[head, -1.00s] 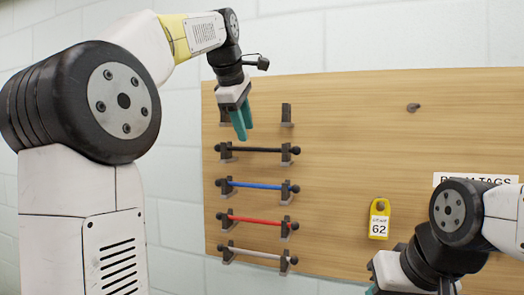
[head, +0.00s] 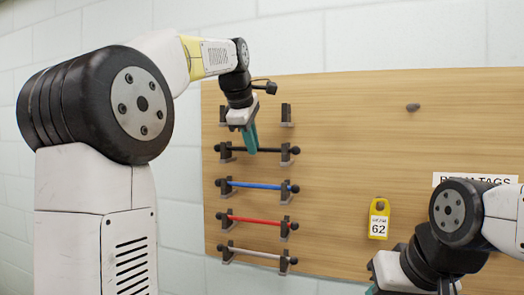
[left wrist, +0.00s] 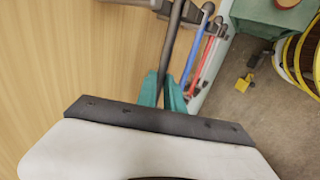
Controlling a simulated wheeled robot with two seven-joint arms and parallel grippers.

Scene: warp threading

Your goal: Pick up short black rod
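The short black rod (head: 258,149) lies level across a pair of dark brackets, at the top of the filled rows on the wooden board. My left gripper (head: 252,150) has its teal fingertips at the middle of this rod. In the left wrist view the dark rod (left wrist: 175,32) runs down to the left fingertips (left wrist: 163,84), apparently between them. I cannot tell whether they are closed on it. My right gripper (head: 372,290) shows only a bit of teal at the bottom edge, so its state is hidden.
Below hang a blue rod (head: 258,185), a red rod (head: 258,220) and a white rod (head: 258,253) on their own brackets. An empty bracket (head: 286,114) is above. A yellow tag (head: 379,218) marked 62 hangs right. The board's middle is clear.

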